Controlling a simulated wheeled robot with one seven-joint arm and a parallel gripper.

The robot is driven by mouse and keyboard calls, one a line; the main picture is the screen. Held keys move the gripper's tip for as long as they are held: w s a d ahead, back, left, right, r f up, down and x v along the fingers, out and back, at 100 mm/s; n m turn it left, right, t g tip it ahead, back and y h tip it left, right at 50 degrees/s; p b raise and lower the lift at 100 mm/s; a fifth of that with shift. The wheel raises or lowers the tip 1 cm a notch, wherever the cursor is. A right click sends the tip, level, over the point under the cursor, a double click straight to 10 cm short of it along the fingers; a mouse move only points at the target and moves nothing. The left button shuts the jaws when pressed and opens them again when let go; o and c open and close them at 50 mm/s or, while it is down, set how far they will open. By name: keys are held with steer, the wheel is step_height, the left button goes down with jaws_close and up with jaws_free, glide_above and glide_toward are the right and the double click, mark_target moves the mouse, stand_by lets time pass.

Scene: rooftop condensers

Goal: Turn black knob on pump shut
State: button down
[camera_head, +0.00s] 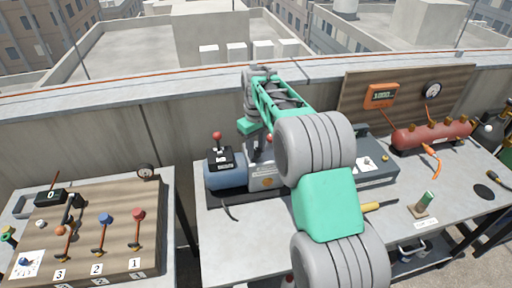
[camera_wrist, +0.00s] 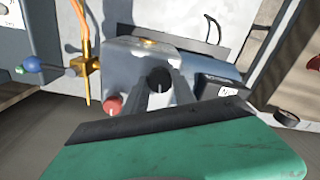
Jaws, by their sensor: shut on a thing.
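The pump (camera_head: 228,172), with a blue motor and a grey body, stands on the right-hand table; my arm hides part of it in the head view. In the wrist view the pump's grey body (camera_wrist: 125,58) fills the middle. The black knob (camera_wrist: 158,79) sits on it, between the two dark fingers of my gripper (camera_wrist: 160,84). The fingers are closed around the knob. A red knob (camera_wrist: 113,106) is just left of the fingers. How far the black knob is turned cannot be told.
A brass fitting with an orange hose (camera_wrist: 86,66) is left of the pump. A red manifold (camera_head: 432,136) and an orange gauge display (camera_head: 381,95) are at the right. A wooden board with valves (camera_head: 85,228) lies on the left table. The right table's front edge area is partly clear.

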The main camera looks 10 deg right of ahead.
mark_target(256, 150)
steer(key=shift+r+m, duration=0.1)
steer(key=shift+m, duration=0.9)
steer(key=c, duration=1)
jaws_free()
steer(key=shift+c, duration=0.2)
step_height(256, 150, up, 8)
steer(key=shift+f+b, duration=0.15)
steer(key=shift+b, duration=0.3)
